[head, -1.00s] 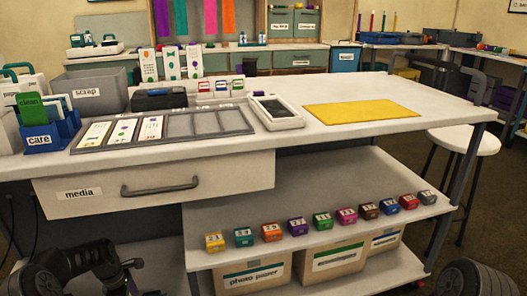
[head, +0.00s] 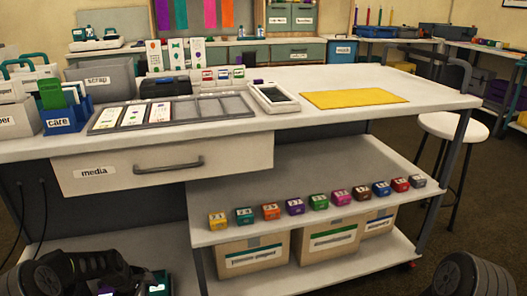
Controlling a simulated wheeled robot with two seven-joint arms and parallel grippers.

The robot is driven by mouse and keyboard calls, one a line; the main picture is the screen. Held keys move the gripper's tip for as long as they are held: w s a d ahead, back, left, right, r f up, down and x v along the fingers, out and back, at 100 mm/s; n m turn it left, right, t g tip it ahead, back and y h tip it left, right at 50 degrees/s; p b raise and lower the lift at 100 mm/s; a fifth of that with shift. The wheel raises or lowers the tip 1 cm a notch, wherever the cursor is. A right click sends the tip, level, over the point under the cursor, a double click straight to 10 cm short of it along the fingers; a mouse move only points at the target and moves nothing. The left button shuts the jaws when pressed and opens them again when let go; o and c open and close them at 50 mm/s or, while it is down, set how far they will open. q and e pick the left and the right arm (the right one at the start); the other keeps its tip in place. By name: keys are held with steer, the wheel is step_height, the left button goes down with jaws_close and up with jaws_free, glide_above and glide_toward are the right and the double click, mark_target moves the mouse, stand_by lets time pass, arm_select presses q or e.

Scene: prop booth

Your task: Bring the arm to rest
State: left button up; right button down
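My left arm comes in at the bottom left. Its dark gripper (head: 108,277) is low, in front of the bench and below the media drawer (head: 165,165), apart from both. Its fingertips are dark and partly cut by the lower edge, so I cannot tell whether it is open or shut. Small teal and white items (head: 158,284) show beside it, low down; I cannot tell whether it touches them. Of my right arm, only a rounded dark link shows at the bottom right corner; its gripper is out of view.
The white bench (head: 350,118) holds a card tray (head: 205,118), a handheld device (head: 273,97), a yellow mat (head: 354,98), a care bin (head: 60,122) and a grey scrap bin (head: 105,74). Numbered blocks line the shelf (head: 330,170) above cardboard boxes (head: 325,240). A stool (head: 453,127) stands right.

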arm_select(q)
steer(key=s+d+f+m+t+h, duration=0.1)
steer(key=s+d+f+m, duration=0.25)
steer(key=d, duration=0.45)
steer(key=s+d+f+m, duration=0.3)
steer(key=s+d+m, duration=0.1)
steer(key=d, duration=0.5)
steer(key=s+d+m+g+h, duration=0.1)
steer(key=s+d+m, duration=0.2)
steer(key=s+d, duration=0.6)
steer(key=s+d+m+g, duration=0.1)
steer(key=s+d+m, duration=0.35)
steer(key=s, duration=0.75)
steer(key=s+d+r+p, duration=0.1)
steer(key=d+r+p, duration=0.1)
steer(key=r+p, duration=1.6)
steer(key=s+d+r+g+p, duration=0.1)
steer(key=s+r+p, duration=0.1)
steer(key=r+p, duration=1.5)
steer(key=shift+d+r+n+h+p, duration=0.3)
steer(key=shift+d+r+h+p, duration=0.05)
steer(key=shift+r+h+p, duration=0.1)
arm_select(e)
steer(key=s+a+r, duration=0.1)
steer(key=r, duration=1.7)
steer(key=s+r, duration=0.2)
steer(key=r, duration=1.6)
steer(key=shift+a+r+n+g+y, duration=0.15)
steer(key=shift+a+n+g+y, duration=0.15)
steer(key=shift+a+g, duration=0.1)
